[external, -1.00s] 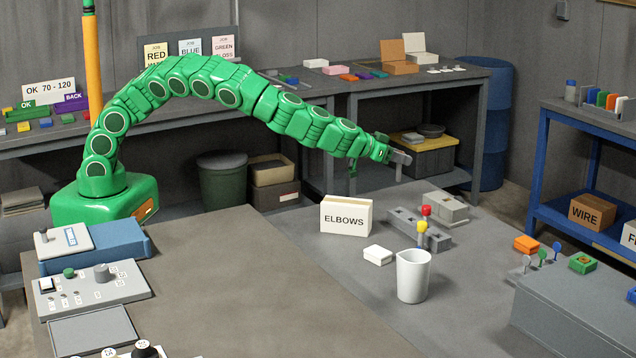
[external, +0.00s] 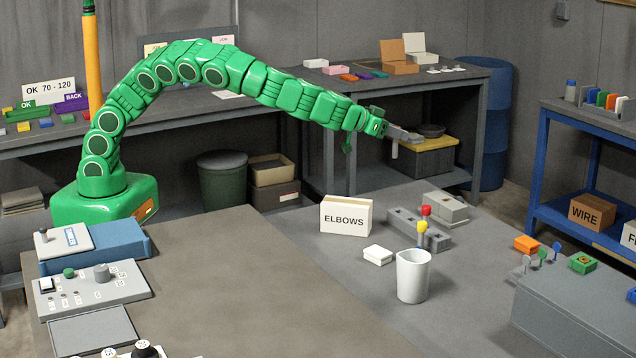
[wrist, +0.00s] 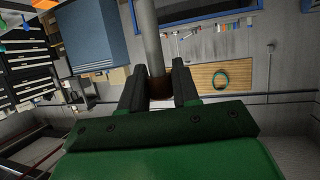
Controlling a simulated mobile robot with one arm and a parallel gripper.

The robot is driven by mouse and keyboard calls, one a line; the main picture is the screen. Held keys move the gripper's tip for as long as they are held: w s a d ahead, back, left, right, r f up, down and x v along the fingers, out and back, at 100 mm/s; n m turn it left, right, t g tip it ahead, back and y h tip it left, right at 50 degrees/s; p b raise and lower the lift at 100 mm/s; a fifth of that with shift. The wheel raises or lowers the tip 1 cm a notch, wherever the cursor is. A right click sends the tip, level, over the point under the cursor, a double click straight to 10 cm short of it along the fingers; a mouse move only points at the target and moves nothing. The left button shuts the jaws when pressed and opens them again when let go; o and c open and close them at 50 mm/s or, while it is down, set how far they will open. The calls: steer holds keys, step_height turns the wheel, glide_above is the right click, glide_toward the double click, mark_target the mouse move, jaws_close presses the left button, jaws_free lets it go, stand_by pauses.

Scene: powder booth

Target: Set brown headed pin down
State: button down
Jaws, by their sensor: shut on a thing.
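My gripper (external: 408,136) is raised in the air beyond the grey table area, in front of the back bench. It is shut on the brown headed pin (wrist: 149,35). In the wrist view my gripper (wrist: 158,82) has the pin's brown part between its two dark fingers, and a grey shaft runs out past them. In the external view a short pale length of the pin (external: 394,151) hangs below the fingers, clear of any surface. Its brown head cannot be made out there.
A grey block (external: 402,216) holds a red pin (external: 426,211) and a yellow pin (external: 422,227). Nearby are an ELBOWS box (external: 346,217), a white cup (external: 413,276), a small white box (external: 377,254) and a grey stepped block (external: 445,207). Small-headed pins (external: 541,255) stand at right.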

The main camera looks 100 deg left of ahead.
steer(key=s+d+f, duration=0.1)
steer(key=s+d, duration=0.5)
steer(key=d, duration=0.4)
steer(key=s+d+f+m, duration=0.1)
steer(key=s+d, duration=0.5)
steer(key=d, duration=0.5)
steer(key=s+d+f, duration=0.1)
steer(key=s+d, duration=0.5)
steer(key=d, duration=0.4)
steer(key=s+d+r, duration=0.2)
steer(key=s+d, duration=0.2)
steer(key=s, duration=0.8)
steer(key=s+d+r, duration=0.2)
steer(key=s+d, duration=0.2)
steer(key=s, duration=0.9)
steer(key=shift+t, duration=0.3)
steer(key=shift+w+d+f, duration=1)
steer(key=shift+w+f, duration=1.1)
steer(key=shift+f, duration=0.1)
steer(key=shift+w+d+f, duration=1.05)
steer(key=shift+w+f, duration=1.1)
steer(key=shift+f, duration=0.05)
steer(key=shift+w+d+f, duration=1)
steer(key=shift+w+f, duration=1.1)
steer(key=shift+f, duration=0.1)
steer(key=shift+f, duration=0.1)
steer(key=c, duration=0.8)
jaws_free()
